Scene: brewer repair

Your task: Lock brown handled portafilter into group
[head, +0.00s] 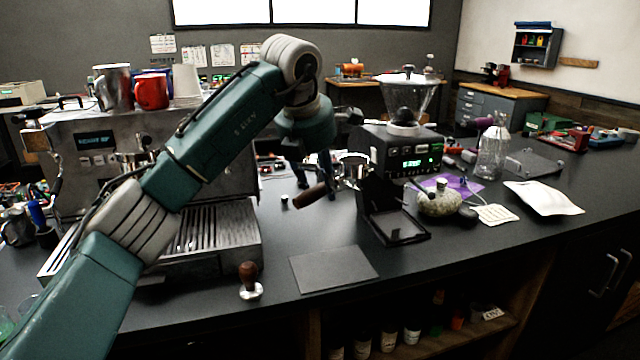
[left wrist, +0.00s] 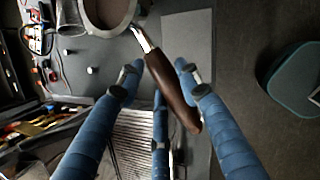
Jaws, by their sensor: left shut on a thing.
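The brown handled portafilter (head: 312,195) is at mid-counter in the head view, its metal basket beside the grinder front and its handle pointing left. In the left wrist view its dark brown handle (left wrist: 172,90) lies between my blue fingers, and the basket at the top edge looks brownish inside. My left gripper (head: 318,178) is shut on the handle. The espresso machine (head: 225,205) stands at left with its grated drip tray; my left arm crosses in front of it and hides much of its front, including part of the group area. My right gripper is not in view.
The grinder (head: 412,150) with its glass hopper stands right of the portafilter. A tamper (head: 250,280) and a dark flat mat (head: 334,269) are near the counter's front edge. Cups, including a red mug (head: 151,92), stand on the machine. A scale-like pad and glass bottle (head: 493,150) are farther right.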

